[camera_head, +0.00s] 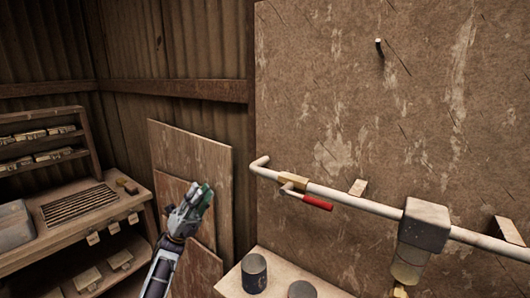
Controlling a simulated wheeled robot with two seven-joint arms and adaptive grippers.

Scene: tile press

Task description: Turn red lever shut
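The red lever (318,202) is in the head view, right of centre. It is a short red handle on a bent pale arm below a brass-coloured valve body (296,181). The valve sits on a white pipe (365,204) that runs along the plaster wall. The lever points to the right, roughly along the pipe. My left gripper (203,196) is raised to the left of the lever, clearly apart from it, with greenish fingertips. I cannot tell whether its fingers are open or shut, and I see nothing held in it. My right gripper is not in view.
A grey block (426,224) hangs on the pipe at right. A bench (262,290) below the pipe holds a dark can (254,272) and another round can (302,290). Boards (208,152) lean behind my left gripper. A wooden shelf unit (72,234) stands at left.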

